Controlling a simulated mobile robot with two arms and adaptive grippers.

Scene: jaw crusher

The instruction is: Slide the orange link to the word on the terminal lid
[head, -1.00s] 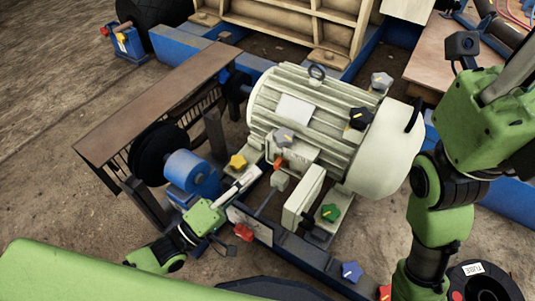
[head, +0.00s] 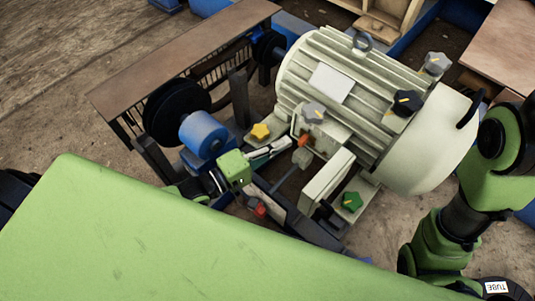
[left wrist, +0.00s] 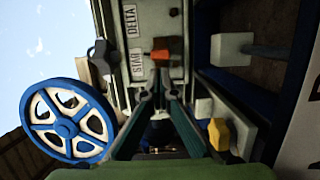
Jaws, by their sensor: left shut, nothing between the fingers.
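The orange link (head: 305,140) sits on the terminal box at the front of the cream motor (head: 335,85). In the left wrist view the orange link (left wrist: 160,56) lies just right of the STAR label (left wrist: 137,65); the DELTA label (left wrist: 130,20) is above that. My left gripper (head: 288,144) is shut and empty, its tips close to the link. In the left wrist view its fingertips (left wrist: 160,78) are just below the link; contact cannot be told. A white plate at the right edge (left wrist: 305,130) carries cut-off dark letters. My right gripper is out of view.
Yellow (head: 260,131), grey (head: 313,112), black (head: 407,102) and green (head: 352,202) star knobs surround the motor. A cream upright plate (head: 326,183) stands right of my gripper.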

